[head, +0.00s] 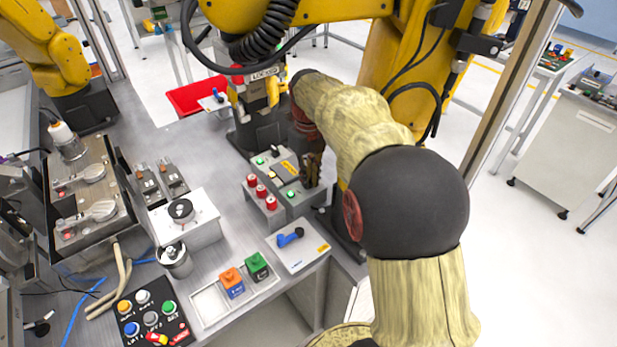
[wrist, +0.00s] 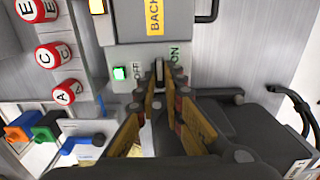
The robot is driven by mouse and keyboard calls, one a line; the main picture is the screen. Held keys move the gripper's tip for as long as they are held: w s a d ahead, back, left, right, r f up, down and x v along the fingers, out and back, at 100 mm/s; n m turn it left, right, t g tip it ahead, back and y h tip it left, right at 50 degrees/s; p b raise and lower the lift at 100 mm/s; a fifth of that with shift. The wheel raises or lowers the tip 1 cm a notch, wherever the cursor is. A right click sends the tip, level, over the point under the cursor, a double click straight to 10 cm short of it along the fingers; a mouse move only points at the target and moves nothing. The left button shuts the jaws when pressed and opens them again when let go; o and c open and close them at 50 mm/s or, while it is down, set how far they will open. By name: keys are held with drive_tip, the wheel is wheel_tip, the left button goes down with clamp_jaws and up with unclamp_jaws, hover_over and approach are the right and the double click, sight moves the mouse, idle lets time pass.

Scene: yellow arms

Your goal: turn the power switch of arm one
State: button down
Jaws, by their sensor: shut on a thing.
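The power switch (wrist: 159,72) is a small dark handle on a grey control box (wrist: 185,45), between an OFF label on its left and an ON label on its right in the wrist view. My gripper (wrist: 160,88) has its fingertips closed around the switch handle. The handle is mostly hidden between the fingers, so its exact angle is hard to tell. A lit green square button (wrist: 120,73) sits left of the switch. In the head view my gripper (head: 311,178) points down at the right end of the control box (head: 300,206), and the switch is hidden there.
A large yellow arm (head: 330,10) hangs above and behind my arm. A panel with a blue handle (head: 290,237) and orange and green blocks (head: 257,265) lie nearer.

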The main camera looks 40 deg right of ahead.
drive_tip(key=shift+r+p, duration=0.1)
drive_tip(key=shift+p, duration=0.3)
drive_tip(key=shift+n+p, duration=0.65)
drive_tip(key=shift+n, duration=0.05)
drive_tip(key=n+p, duration=0.3)
drive_tip(key=shift+d+r, duration=0.1)
drive_tip(key=shift+w+n+p, duration=0.1)
drive_tip(key=shift+n+p, duration=1.8)
drive_tip(key=shift+n, duration=0.2)
drive_tip(key=shift+f, duration=0.2)
drive_tip(key=c, duration=1.9)
unclamp_jaws()
